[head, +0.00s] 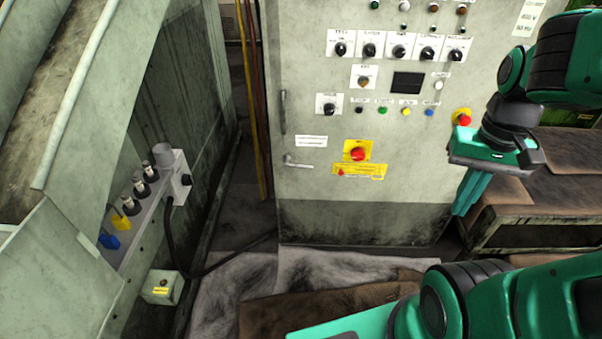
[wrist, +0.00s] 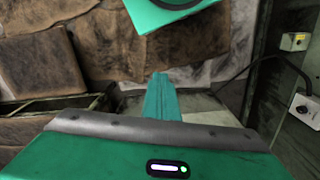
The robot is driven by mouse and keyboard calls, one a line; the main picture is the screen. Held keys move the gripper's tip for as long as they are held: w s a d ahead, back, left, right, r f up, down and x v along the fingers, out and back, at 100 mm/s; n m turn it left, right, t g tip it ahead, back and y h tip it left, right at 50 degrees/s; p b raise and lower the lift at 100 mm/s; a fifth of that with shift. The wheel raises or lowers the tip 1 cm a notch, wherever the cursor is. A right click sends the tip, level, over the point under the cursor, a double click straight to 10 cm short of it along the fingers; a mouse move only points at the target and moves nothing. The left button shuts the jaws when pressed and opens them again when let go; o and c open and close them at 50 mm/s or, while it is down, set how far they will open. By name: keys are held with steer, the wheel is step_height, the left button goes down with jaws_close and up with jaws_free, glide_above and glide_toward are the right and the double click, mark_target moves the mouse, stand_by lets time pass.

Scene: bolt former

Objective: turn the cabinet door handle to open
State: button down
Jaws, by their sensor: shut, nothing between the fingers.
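The grey control cabinet (head: 390,185) stands upright in the middle of the head view, its door face towards me and shut. A small metal lever handle (head: 297,162) sits low on the left side of the door and lies roughly level. A longer vertical bar (head: 283,112) is above it at the left edge. My gripper (head: 460,211) hangs at the right, in front of the cabinet's right edge, fingers down and well apart from the handle. In the wrist view my gripper (wrist: 160,77) has its teal fingers together with nothing held. The handle is not visible there.
The door carries several knobs and buttons, with a red emergency button (head: 358,154). A brown bench (head: 555,190) stands at the right. A grey machine with a plug box (head: 150,195) is at the left. A cable (head: 215,268) and rumpled sheets (head: 320,265) lie on the floor.

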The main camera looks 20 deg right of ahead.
steer(key=shift+w+a, duration=0.2)
steer(key=shift+w, duration=0.05)
